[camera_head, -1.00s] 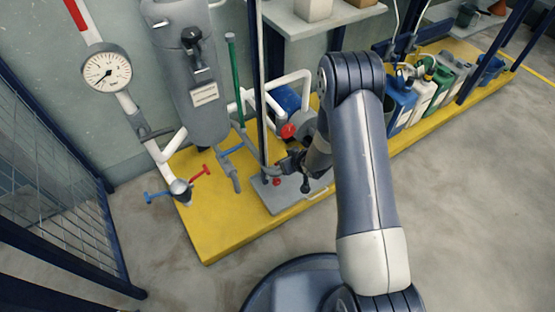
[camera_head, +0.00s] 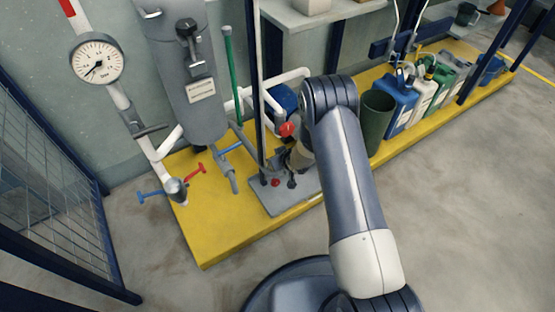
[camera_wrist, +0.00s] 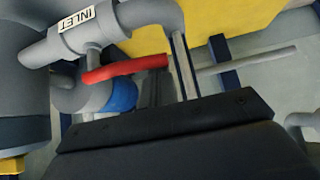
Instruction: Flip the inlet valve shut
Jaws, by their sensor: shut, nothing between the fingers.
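The inlet pipe (camera_wrist: 95,25), grey with a white INLET label, crosses the upper left of the wrist view. A red valve lever (camera_wrist: 125,69) extends right from a short grey stem under it, roughly crosswise in the picture. My gripper (camera_wrist: 178,65) shows its black body along the bottom, with slim metal fingers reaching up, shut and empty. The fingers are close beside the lever's right end; I cannot tell whether they touch it. In the head view the gripper is mostly hidden among pipes at the grey base plate, behind my arm.
A grey tank (camera_head: 190,85) and pressure gauge (camera_head: 97,60) stand left on the yellow platform (camera_head: 215,235). A dark post (camera_head: 261,110) rises near my wrist. A green bin (camera_head: 374,122) and several canisters stand right. The floor in front is clear.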

